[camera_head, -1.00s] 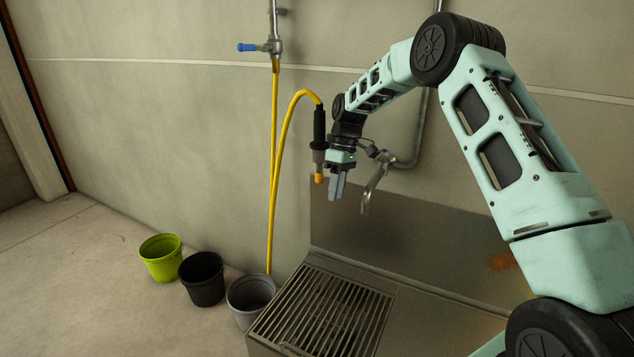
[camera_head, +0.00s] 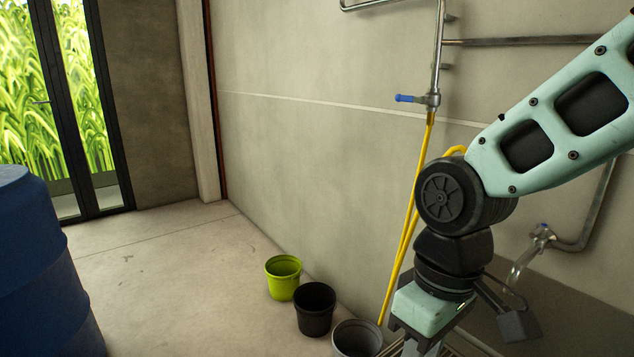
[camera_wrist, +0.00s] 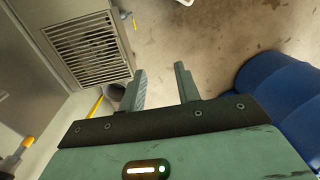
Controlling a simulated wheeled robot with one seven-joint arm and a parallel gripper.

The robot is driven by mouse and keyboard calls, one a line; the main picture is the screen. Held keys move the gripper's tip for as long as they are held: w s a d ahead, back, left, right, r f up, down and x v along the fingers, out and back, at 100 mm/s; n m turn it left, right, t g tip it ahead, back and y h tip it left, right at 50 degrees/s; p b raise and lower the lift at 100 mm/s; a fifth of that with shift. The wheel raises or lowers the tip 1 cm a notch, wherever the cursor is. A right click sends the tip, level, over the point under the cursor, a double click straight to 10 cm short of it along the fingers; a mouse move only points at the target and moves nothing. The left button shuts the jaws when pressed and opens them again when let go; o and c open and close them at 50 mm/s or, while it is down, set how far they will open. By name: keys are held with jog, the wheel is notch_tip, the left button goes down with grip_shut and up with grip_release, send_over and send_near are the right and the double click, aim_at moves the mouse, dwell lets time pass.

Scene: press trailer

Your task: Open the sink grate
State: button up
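In the head view the grate is mostly cut off by the bottom edge and hidden behind my arm. My gripper (camera_wrist: 160,68) has its two grey fingers apart with nothing between them. In the wrist view the fingers are to the right of the grate and do not appear to touch it.
Green (camera_head: 283,278), black (camera_head: 315,309) and grey (camera_head: 357,338) buckets stand along the wall. A yellow hose (camera_head: 407,235) hangs near a tap (camera_head: 540,237). A blue barrel (camera_head: 40,270) stands at the left. The floor between barrel and buckets is clear.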

jog(key=s+d+f, duration=0.1)
jog(key=s+d, duration=0.1)
jog(key=s, duration=0.7)
notch_tip(320, 180, up, 15)
jog(key=p, duration=1.4)
jog(key=shift+w+a+f+t+p, duration=0.2)
jog(key=shift+w+a+t+p, duration=0.05)
jog(key=shift+w+t+p, duration=0.15)
jog(key=shift+r+p, duration=0.3)
jog(key=shift+c, duration=0.6)
jog(key=shift+r, duration=0.1)
jog(key=c, duration=0.5)
jog(key=shift+f, duration=0.3)
grip_shut()
jog(key=w+a+f+n+t+h+b, duration=0.15)
jog(key=w+f+n+h+b, duration=0.4)
jog(key=f+b, duration=1)
jog(key=w+a+f+n+t+h+b, duration=0.2)
jog(key=w+f+n+b, duration=0.5)
jog(key=f, duration=1.7)
jog(key=w+f+n+t+h+b, duration=0.4)
jog(key=w+f+b, duration=0.5)
jog(key=f, duration=1.1)
jog(key=s+f+b+x, duration=0.1)
jog(key=b+x, duration=0.2)
jog(key=x, duration=0.6)
jog(key=shift+d+n+y+b, duration=0.2)
jog(key=shift+n+y+b, duration=0.15)
jog(key=shift+n+y, duration=0.1)
